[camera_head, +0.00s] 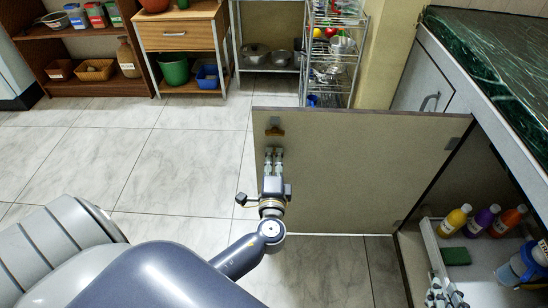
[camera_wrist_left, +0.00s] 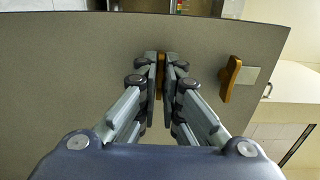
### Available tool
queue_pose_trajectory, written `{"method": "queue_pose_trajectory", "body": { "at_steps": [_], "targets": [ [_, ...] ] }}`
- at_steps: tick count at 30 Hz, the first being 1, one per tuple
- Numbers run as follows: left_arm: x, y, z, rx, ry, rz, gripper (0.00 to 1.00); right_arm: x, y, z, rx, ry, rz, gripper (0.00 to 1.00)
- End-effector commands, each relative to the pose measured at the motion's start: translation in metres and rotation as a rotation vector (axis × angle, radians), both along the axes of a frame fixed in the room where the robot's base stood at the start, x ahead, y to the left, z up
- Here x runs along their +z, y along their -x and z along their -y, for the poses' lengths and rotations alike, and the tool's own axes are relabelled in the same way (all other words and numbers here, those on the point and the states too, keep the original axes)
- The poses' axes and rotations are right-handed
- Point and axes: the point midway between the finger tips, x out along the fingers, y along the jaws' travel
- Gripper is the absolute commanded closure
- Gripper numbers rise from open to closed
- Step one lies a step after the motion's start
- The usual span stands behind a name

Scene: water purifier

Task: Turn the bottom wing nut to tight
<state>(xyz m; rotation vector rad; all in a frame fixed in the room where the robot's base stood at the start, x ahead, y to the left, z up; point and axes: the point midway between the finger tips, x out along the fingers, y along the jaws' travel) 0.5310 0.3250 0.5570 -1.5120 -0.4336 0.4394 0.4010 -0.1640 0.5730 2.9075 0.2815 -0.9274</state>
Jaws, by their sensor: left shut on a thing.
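The open cabinet door (camera_head: 360,170) carries wing nuts near its left edge. One brown wing nut (camera_head: 275,132) sits high on the door by a dark plate; a tilted brown wing nut by a pale plate (camera_wrist_left: 230,78) shows in the left wrist view. My left gripper (camera_head: 273,153) is at the door just below the upper nut. In the left wrist view its fingers (camera_wrist_left: 160,75) are shut on a second brown wing nut (camera_wrist_left: 160,68), upright between them and largely hidden in the head view. My right gripper (camera_head: 445,293) shows partly at the lower right; its opening is unclear.
An open cabinet at the right holds several colored bottles (camera_head: 456,221), a green sponge (camera_head: 456,256) and a blue-and-white item (camera_head: 528,262). A green counter (camera_head: 485,60) lies above it. Shelves and a wire rack (camera_head: 335,65) stand behind. The tiled floor at left is clear.

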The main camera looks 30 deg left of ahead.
Motion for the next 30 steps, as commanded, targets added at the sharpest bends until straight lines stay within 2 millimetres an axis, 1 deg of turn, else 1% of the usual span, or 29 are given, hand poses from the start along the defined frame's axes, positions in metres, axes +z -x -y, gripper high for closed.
{"method": "queue_pose_trajectory", "body": {
  "at_steps": [1,3,12,16,20,27,30],
  "targets": [
    [-0.001,0.000,0.001,-0.003,-0.002,-0.002,0.87,0.000,0.000,0.000,0.000,0.000,0.000,0.83],
    [-0.001,0.000,0.001,-0.003,-0.001,-0.002,0.73,0.000,0.000,0.000,0.000,0.000,0.000,0.83],
    [0.000,0.000,0.000,-0.001,0.000,-0.001,0.73,0.000,0.000,0.000,0.001,-0.001,0.003,0.83],
    [-0.001,0.006,0.004,-0.001,0.001,-0.001,0.73,0.001,0.000,-0.001,0.002,-0.002,0.003,0.83],
    [-0.001,0.023,0.015,-0.002,0.003,-0.003,0.73,0.000,0.000,-0.001,0.002,-0.002,0.002,0.83],
    [-0.002,0.068,0.043,-0.002,0.003,-0.004,0.73,0.000,0.000,0.000,0.001,-0.001,0.002,0.83],
    [-0.001,0.082,0.052,-0.002,0.001,-0.003,0.73,0.000,0.000,0.000,0.001,-0.001,0.002,0.83]
  ]
}}
